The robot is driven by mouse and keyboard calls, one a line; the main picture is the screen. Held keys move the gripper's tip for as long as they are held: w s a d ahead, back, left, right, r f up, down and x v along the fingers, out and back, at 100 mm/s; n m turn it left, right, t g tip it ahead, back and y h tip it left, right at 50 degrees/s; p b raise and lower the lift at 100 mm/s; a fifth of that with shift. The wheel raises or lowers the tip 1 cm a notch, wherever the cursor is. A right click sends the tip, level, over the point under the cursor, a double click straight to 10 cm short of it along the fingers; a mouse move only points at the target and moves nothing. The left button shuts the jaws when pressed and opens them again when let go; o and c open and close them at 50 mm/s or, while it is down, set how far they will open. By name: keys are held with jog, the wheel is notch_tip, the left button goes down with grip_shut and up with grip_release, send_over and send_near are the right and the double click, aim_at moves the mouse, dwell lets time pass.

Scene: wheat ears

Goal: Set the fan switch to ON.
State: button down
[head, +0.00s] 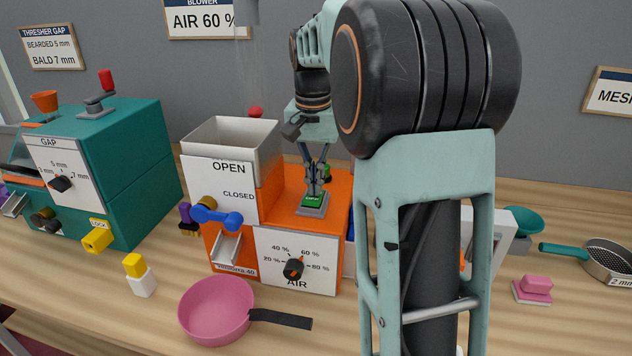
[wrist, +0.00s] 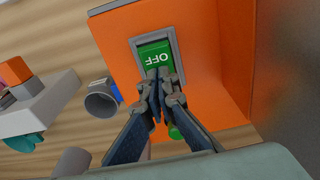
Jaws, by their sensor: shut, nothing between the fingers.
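The fan switch (head: 313,201) is a green rocker in a grey frame on top of the orange blower (head: 282,207). In the wrist view the switch (wrist: 154,54) shows the word OFF on its visible part. My gripper (head: 314,188) points down at the switch from above, with its fingers shut and empty. In the wrist view its fingertips (wrist: 160,76) overlap the near end of the rocker and hide that part. I cannot tell whether the tips touch it.
A grey hopper (head: 236,134) stands left of the switch on the blower. The AIR dial (head: 293,269) is on the blower's front. A pink pan (head: 215,311) lies in front. A teal thresher (head: 140,160) stands at left. A sieve (head: 606,259) lies at far right.

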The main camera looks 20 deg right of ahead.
dwell(0.3)
jog(key=shift+r+p, duration=0.55)
notch_tip(320, 180, up, 13)
jog(key=w+d+p, duration=0.1)
jog(key=w+p, duration=0.1)
jog(key=p, duration=0.1)
jog(key=shift+w+d+f+p, duration=0.15)
jog(key=shift+d+f+p, duration=0.05)
jog(key=shift+d+p, duration=0.15)
